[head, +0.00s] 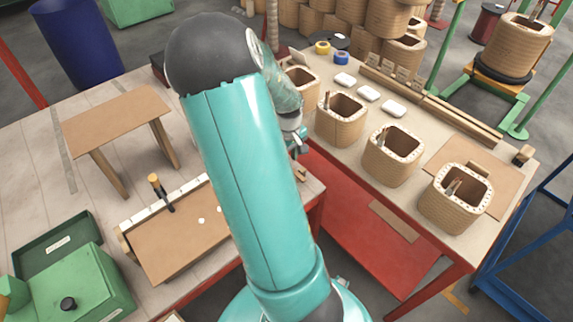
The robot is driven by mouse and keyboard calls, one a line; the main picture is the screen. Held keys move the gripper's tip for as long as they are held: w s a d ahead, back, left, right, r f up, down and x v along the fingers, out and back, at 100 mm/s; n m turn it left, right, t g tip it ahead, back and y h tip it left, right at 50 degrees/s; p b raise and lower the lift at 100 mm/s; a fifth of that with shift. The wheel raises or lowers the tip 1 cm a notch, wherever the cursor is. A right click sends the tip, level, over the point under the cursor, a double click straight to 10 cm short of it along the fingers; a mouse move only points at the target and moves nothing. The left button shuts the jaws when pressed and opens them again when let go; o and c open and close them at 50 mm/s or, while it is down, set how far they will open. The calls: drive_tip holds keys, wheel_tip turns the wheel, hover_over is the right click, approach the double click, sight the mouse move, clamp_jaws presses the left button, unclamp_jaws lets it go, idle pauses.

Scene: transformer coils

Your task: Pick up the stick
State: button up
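My teal arm crosses the middle of the head view, and its far end bends down toward the right table. My gripper (298,138) shows only partly beside the arm, small and near the table's left edge; its fingers cannot be made out. No single thing is clearly the stick. Small upright brown pieces stand in the openings of the square wound coils, one in the second coil (340,122) and one in the third coil (392,160). Long wooden bars (462,118) lie along the back of the right table. A tool with a tan handle (154,181) is on the left table.
The right table (420,212) has several coils along its front, white blocks (368,93) and tape rolls (341,58). The left table holds a small wooden stand (115,118), a shallow tray (181,245) and green boxes (82,285).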

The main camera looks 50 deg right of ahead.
drive_tip(key=shift+f, duration=0.7)
clamp_jaws()
drive_tip(key=shift+r, duration=0.15)
